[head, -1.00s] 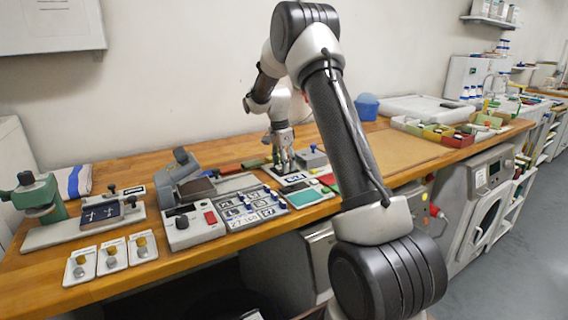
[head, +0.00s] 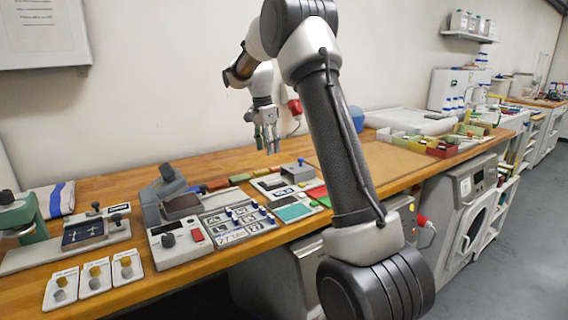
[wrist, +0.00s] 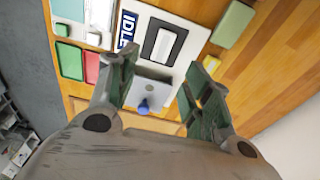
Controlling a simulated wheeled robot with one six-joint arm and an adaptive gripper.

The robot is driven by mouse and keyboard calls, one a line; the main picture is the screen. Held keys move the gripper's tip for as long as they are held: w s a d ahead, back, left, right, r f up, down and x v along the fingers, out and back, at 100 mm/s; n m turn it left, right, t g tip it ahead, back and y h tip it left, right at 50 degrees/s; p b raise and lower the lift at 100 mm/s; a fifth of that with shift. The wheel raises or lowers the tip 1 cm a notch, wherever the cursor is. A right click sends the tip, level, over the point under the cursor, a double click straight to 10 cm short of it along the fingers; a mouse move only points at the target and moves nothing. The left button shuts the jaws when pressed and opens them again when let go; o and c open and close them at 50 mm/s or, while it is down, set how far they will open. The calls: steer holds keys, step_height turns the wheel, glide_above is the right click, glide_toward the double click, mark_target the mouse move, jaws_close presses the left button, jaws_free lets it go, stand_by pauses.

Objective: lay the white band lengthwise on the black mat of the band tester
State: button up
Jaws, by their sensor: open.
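The band tester (wrist: 185,18) is a white plate with a blue IDLE sign, a black mat (wrist: 150,38) and a grey block with a blue knob (wrist: 144,106). The white band (wrist: 164,46) lies on the black mat in the wrist view, its long side along the mat's, with black showing around it. My gripper (wrist: 160,92) is open and empty, with its fingers apart above the tester. In the head view my gripper (head: 267,150) hangs clear above the bench, and the tester (head: 268,183) is below it; the band is too small to make out there.
Red, green and teal pads (head: 293,211) lie beside the tester.

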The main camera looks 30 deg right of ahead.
steer(key=s+a+r+n+t, duration=0.1)
steer(key=s+a+r+n, duration=0.15)
steer(key=s, duration=0.45)
steer(key=s+a+r+n, duration=0.1)
steer(key=s+r+n, duration=0.25)
steer(key=s, duration=0.35)
steer(key=s+a+r+n+t, duration=0.1)
steer(key=s+a+r+n, duration=0.2)
steer(key=s, duration=0.4)
steer(key=s+a+f+n+t, duration=0.1)
steer(key=s+n, duration=0.3)
steer(key=s, duration=0.5)
steer(key=s+f+n+t+y, duration=0.1)
steer(key=s+f+n, duration=0.2)
steer(key=s, duration=0.6)
steer(key=shift+s+a+f+n, duration=0.15)
steer(key=shift+s+a+n, duration=0.25)
steer(key=shift+n, duration=0.2)
